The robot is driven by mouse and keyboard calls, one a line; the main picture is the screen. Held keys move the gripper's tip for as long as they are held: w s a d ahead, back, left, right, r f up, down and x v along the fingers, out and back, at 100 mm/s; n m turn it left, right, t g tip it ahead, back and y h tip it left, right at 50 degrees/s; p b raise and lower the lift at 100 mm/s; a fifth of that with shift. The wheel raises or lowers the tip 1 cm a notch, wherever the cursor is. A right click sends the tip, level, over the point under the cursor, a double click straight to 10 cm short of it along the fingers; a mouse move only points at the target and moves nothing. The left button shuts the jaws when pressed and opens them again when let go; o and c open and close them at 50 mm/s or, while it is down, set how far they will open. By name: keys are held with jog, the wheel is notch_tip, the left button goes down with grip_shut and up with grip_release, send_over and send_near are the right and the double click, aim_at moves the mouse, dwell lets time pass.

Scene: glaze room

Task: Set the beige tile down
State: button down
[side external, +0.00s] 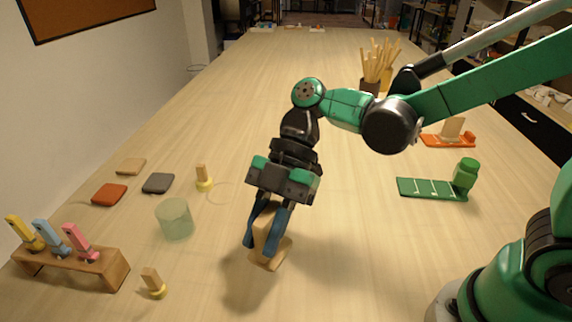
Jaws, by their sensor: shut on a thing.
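My gripper (264,242) points down over the middle front of the table, with its blue fingers shut on a beige, wood-coloured piece (271,252). The piece has an upright part between the fingers and a wider foot below. The fingers hide much of it, and I cannot tell whether it touches the table. A flat beige tile (131,166) lies on the table at the left, apart from my gripper, behind an orange-red tile (109,195) and a dark grey tile (158,184).
A translucent green cup (174,220) and two wooden knobbed pieces, one behind (204,179) and one in front (153,284), stand left of my gripper. A wooden rack (72,266) holds coloured tools. A green board (428,189) and orange stand (448,140) are at right.

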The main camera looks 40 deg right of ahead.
notch_tip(320, 180, down, 10)
jog(key=shift+r, duration=0.1)
dwell(0.4)
jog(key=c, duration=0.7)
grip_release()
jog(key=shift+w+d+r+m+t+h, duration=0.25)
jog(key=shift+d+r+m+t+h, duration=1.35)
jog(key=shift+d+m, duration=1.75)
jog(key=shift+w+d+r+m+t+h, duration=0.3)
jog(key=shift+d+r+m+t+h, duration=0.85)
jog(key=shift+d+r+m+t, duration=2.1)
jog(key=shift+w+d+r+m+t+h, duration=0.45)
jog(key=shift+d+m+h, duration=1.3)
jog(key=shift+m, duration=2.95)
